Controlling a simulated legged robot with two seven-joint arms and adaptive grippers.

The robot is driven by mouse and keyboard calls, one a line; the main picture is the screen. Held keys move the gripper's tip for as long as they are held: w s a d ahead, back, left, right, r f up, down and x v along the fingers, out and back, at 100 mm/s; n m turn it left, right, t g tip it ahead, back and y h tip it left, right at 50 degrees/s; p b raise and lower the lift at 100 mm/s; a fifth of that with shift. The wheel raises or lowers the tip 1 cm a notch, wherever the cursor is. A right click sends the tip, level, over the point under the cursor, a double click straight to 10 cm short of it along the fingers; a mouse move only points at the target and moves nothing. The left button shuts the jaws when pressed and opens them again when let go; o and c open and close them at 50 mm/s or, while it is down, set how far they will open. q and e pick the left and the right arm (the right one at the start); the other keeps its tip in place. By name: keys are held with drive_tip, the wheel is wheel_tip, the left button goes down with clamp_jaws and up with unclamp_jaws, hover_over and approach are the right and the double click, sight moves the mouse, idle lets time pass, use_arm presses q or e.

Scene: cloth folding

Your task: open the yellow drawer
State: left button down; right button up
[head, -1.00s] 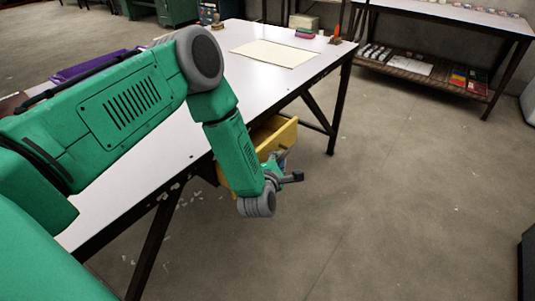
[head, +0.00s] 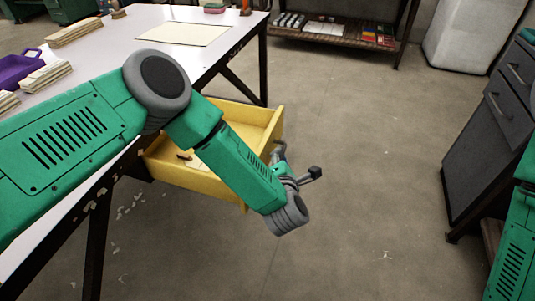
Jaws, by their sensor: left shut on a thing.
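The yellow drawer (head: 190,177) stands well out from under the white-topped table (head: 150,32). Its inside shows, with a small dark item and a pale item (head: 203,161) in it. My left gripper (head: 279,150) is at the outer face of the drawer's front panel, past my forearm, and is shut on the drawer's handle. My wrist and forearm hide most of the handle and part of the front panel. My right gripper is out of view; only part of my right arm shows at the right edge.
On the table are a purple bin (head: 18,68), stacks of wood strips (head: 74,32) and a cream sheet (head: 184,34). A dark drawer cabinet (head: 487,135) stands at the right. The floor between the table and the cabinet is clear.

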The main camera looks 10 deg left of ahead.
use_arm(q)
drive_tip(key=shift+s+d+f, duration=0.1)
drive_tip(key=shift+s+d, duration=0.05)
drive_tip(key=shift+d, duration=0.2)
drive_tip(key=c, duration=1.6)
unclamp_jaws()
drive_tip(key=v, duration=1.2)
drive_tip(key=shift+f, duration=0.15)
